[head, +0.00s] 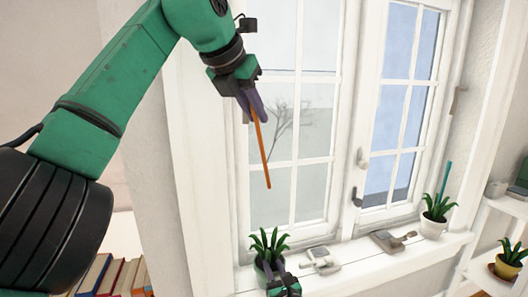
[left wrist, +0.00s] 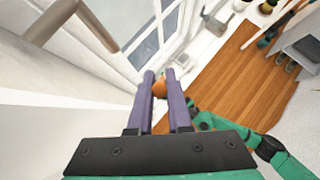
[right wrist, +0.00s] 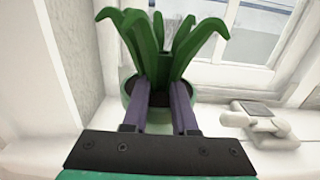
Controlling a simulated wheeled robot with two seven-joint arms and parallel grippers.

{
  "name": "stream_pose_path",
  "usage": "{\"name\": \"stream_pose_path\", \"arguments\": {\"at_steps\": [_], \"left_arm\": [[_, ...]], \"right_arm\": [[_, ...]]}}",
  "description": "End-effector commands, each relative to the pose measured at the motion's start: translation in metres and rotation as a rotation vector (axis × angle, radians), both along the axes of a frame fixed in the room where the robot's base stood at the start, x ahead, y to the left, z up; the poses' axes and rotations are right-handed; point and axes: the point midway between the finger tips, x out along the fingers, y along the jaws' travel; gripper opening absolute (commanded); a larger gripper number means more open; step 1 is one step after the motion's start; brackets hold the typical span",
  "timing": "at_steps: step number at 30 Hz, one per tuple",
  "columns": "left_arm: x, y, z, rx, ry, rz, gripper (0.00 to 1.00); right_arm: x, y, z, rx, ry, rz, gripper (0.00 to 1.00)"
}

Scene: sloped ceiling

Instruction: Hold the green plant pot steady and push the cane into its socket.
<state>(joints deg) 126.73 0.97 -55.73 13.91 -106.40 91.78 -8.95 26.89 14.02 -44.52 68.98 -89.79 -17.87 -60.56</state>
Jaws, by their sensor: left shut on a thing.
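The green plant pot (head: 261,276) with its spiky plant (head: 268,247) stands on the windowsill at the lower middle of the head view. My left gripper (head: 252,104) is high above it, shut on the upper part of the thin orange cane (head: 262,155). The cane hangs slightly tilted, its lower tip in the air above the pot and apart from it. My right gripper (right wrist: 161,90) is at the near side of the pot (right wrist: 160,121), its fingers parted against or over the rim; whether they grip is unclear.
Grey-white items (head: 320,260) and a small tool (head: 390,241) lie on the sill (head: 405,262) right of the pot. A white pot (head: 433,224) with a teal cane stands farther right. A shelf (head: 505,205) is at the right edge. Books (head: 105,277) are lower left. The window is close behind.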

Motion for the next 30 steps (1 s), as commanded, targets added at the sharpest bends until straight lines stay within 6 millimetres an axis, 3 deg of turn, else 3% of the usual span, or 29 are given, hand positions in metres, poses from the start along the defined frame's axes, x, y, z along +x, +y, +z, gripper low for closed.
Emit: {"name": "stream_pose_path", "arguments": {"at_steps": [1,3,4,16,27,30], "left_arm": [[0.0,0.0,0.0,0.0,0.0,0.0,0.0],[0.0,0.0,0.0,0.0,0.0,0.0,0.0],[0.0,0.0,0.0,0.0,0.0,0.0,0.0],[0.0,0.0,0.0,0.0,0.0,0.0,0.0],[0.0,0.0,0.0,0.0,0.0,0.0,0.0],[0.0,0.0,0.0,0.0,0.0,0.0,0.0]], "right_arm": [[0.0,0.0,-0.001,-0.001,0.002,0.0,0.3],[0.0,0.0,-0.001,-0.001,0.002,0.0,0.57],[0.0,0.0,-0.001,-0.001,0.002,0.0,0.61],[-0.009,-0.003,-0.001,0.001,0.003,0.0,0.61],[-0.095,-0.031,-0.002,-0.001,0.004,0.001,0.61],[-0.109,-0.036,-0.001,-0.002,0.003,0.0,0.61]]}}
